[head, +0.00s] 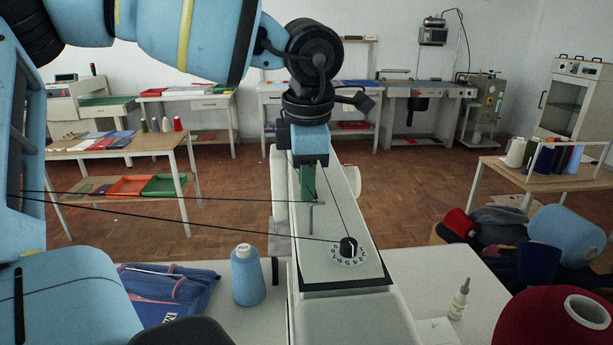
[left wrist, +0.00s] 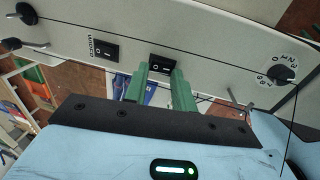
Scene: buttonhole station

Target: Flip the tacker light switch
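The tacker (head: 333,215) is a pale machine standing on the table, with a black numbered dial (head: 348,247) on its near end. My left gripper (head: 307,180) points down at the machine's left side; its green fingers partly overlap in the head view. In the left wrist view a black rocker switch (left wrist: 163,66) shows between the open fingertips (left wrist: 160,74). They are close to it; contact cannot be told. Any label of this switch is hidden or unreadable. A second rocker switch (left wrist: 104,50), labelled WINDER, is to its left. The dial (left wrist: 284,74) is to the right. My right gripper is not in view.
A small bottle (head: 459,298) and a large red cone (head: 555,318) are at the right. Thin threads cross near the gripper.

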